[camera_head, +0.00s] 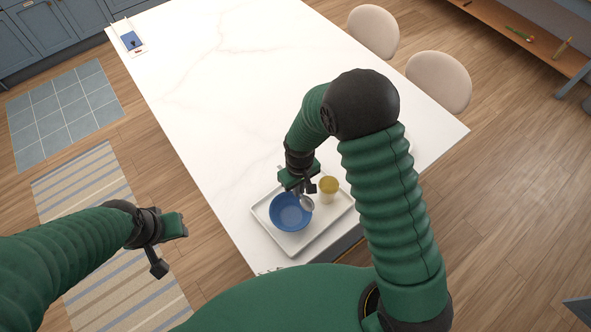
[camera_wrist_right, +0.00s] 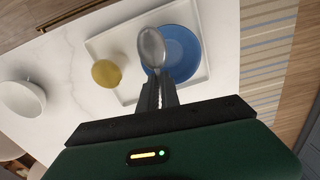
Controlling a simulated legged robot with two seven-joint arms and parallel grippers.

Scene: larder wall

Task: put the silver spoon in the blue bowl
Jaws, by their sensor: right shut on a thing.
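The blue bowl (camera_head: 289,212) sits on a white tray (camera_head: 263,219) at the near end of the white counter. It also shows in the right wrist view (camera_wrist_right: 184,58). My right gripper (camera_head: 300,187) is above the bowl, shut on the silver spoon (camera_head: 306,203). In the right wrist view the spoon (camera_wrist_right: 151,45) sticks out from between the fingers, its rounded end in front of the left part of the bowl. I cannot tell whether it touches the bowl. My left gripper (camera_head: 172,244) is off the counter's left side, over the floor; its jaws are unclear.
A white bowl (camera_wrist_right: 22,99) is on the counter beyond the tray in the right wrist view. Two pale stools (camera_head: 438,80) stand along the right edge. The counter's middle is clear.

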